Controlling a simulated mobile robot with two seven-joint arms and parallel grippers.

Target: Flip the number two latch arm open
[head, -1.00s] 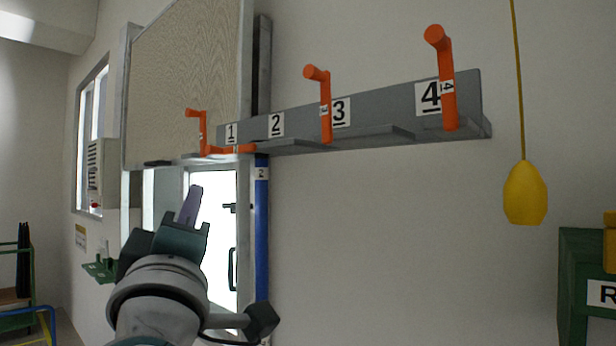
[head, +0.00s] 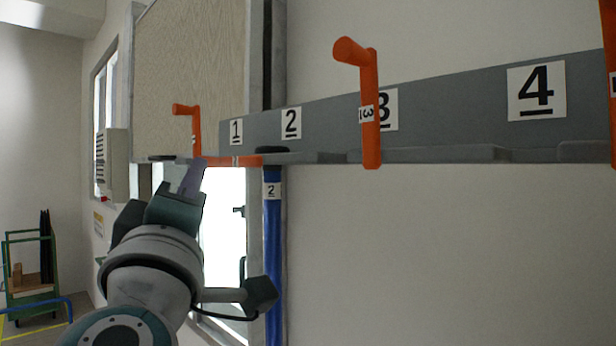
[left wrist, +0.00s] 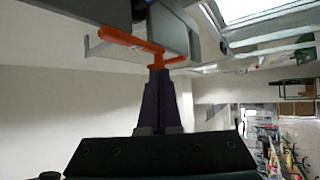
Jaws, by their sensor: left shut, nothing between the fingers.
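The number two latch arm (head: 236,161) is orange and lies flat along the grey rail, from the 2 plate (head: 291,123) toward the 1 plate (head: 236,131). My left gripper (head: 193,166) is shut and empty, its purple fingers pointing up near the arm's left end. In the left wrist view, my gripper (left wrist: 158,72) has its tips just under an orange bar with a short peg (left wrist: 172,62). I cannot tell if they touch. A blue rod (head: 273,245) labelled 2 hangs upright below the 2 plate. My right gripper is out of view.
The number one latch arm (head: 196,130) and number three latch arm (head: 369,110) stand upright; another orange arm (head: 610,80) is cut off at the right edge. The grey rail (head: 450,115) runs along the wall. A green cart (head: 35,280) stands far left.

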